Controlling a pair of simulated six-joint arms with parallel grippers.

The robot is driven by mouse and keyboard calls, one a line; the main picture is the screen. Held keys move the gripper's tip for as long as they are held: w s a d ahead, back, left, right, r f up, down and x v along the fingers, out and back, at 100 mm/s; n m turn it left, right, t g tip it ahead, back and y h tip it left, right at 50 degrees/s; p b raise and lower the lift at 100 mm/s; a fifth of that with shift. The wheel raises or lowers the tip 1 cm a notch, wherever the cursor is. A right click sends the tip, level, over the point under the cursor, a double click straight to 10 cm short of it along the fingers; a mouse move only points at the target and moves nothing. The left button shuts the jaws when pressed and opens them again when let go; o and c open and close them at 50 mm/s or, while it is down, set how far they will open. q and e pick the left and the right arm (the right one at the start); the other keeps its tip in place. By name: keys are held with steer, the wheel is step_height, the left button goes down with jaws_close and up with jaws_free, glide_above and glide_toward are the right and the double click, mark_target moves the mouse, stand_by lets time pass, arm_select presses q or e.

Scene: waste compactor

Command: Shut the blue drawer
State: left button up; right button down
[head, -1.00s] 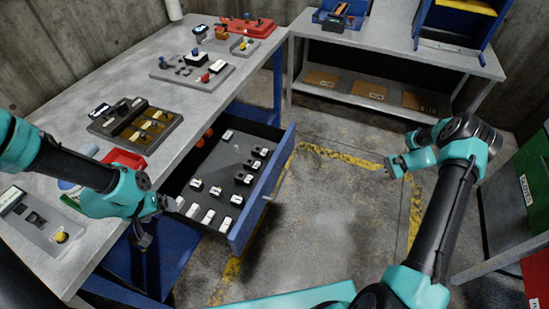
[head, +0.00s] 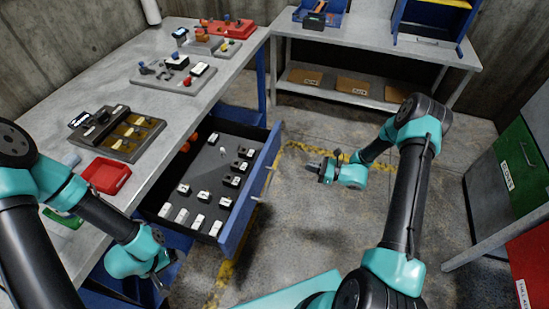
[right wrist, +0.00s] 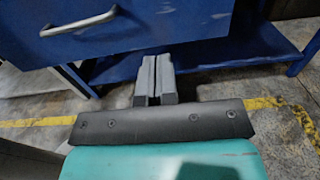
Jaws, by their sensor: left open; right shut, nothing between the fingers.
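The blue drawer (head: 250,192) is pulled out from under the grey workbench, its open top showing rows of small black and white parts. Its front panel carries a metal handle (head: 268,182). The blue panel (right wrist: 160,22) and handle (right wrist: 80,22) also fill the top of the right wrist view. My right gripper (head: 314,167) is shut and empty, in front of the drawer and apart from it in the head view. Its fingers show pressed together in the right wrist view (right wrist: 155,80). My left gripper (head: 160,276) is open and empty, below the drawer's near corner; its fingers are partly hidden.
The workbench (head: 160,100) holds a red bin (head: 106,175), trays and switch parts. A second bench (head: 375,50) with a lower shelf stands at the back. A green cabinet (head: 518,165) is at the right. The floor before the drawer is open.

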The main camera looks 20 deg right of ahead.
mark_target(272, 156)
stand_by(0.3)
steer(key=x, duration=1.4)
steer(key=shift+d, duration=0.1)
steer(key=shift+w, duration=0.1)
